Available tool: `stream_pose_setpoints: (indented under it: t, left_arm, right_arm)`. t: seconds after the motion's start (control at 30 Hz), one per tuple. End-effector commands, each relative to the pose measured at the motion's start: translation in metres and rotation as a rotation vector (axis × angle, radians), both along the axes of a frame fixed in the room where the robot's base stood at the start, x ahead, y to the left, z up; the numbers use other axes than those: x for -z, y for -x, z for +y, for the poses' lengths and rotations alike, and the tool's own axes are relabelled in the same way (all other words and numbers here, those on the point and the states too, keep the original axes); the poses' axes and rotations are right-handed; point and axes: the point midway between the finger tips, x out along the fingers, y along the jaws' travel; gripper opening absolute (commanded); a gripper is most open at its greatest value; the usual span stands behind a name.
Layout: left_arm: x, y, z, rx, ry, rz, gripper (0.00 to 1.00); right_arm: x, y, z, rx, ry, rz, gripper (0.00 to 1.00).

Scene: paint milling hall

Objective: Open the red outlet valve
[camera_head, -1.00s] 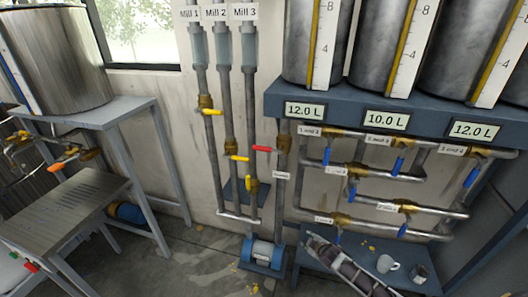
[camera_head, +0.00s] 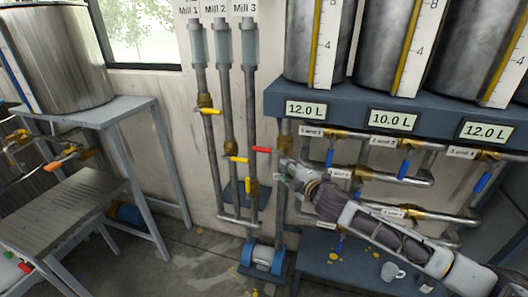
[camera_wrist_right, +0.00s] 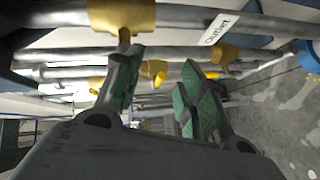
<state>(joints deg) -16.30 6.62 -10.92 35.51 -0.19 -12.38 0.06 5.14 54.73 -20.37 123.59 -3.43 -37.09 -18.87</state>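The red outlet valve handle (camera_head: 262,149) points left, roughly level, from a brass valve body (camera_head: 284,143) on the upright pipe below the tank shelf. My right gripper (camera_head: 287,174) is just below and right of the handle, in front of the pipe, and covers part of it. The right wrist view shows its two green-padded fingers (camera_wrist_right: 163,93) apart with nothing gripped between them. I cannot make out the red handle in that view. A white label (camera_wrist_right: 215,28) and brass fittings (camera_wrist_right: 122,14) show there beyond the fingers. My left gripper is not in view.
Yellow handles (camera_head: 238,159) sit close left on the mill pipes. Blue-handled valves (camera_head: 404,169) and pipes are behind my right arm. The blue tank shelf (camera_head: 350,103) overhangs above. A low blue table with a white mug (camera_head: 392,271) stands below.

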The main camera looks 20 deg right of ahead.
Motion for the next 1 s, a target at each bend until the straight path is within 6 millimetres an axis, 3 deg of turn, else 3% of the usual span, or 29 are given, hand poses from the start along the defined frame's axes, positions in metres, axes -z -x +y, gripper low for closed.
stream_pose_setpoints:
  t: [0.1,0.3,0.67,1.0]
  left_arm:
    - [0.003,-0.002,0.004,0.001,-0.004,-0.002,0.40]
    - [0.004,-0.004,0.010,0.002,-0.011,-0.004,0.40]
    - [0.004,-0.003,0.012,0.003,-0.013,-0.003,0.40]
    - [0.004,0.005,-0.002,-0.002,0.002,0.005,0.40]
  right_arm:
    - [-0.028,0.013,0.019,-0.044,0.042,-0.044,0.40]
    - [-0.051,0.027,0.035,-0.080,0.080,-0.079,0.40]
    - [-0.053,0.028,0.036,-0.083,0.082,-0.082,0.40]
    - [-0.052,0.020,0.037,-0.081,0.079,-0.083,0.40]
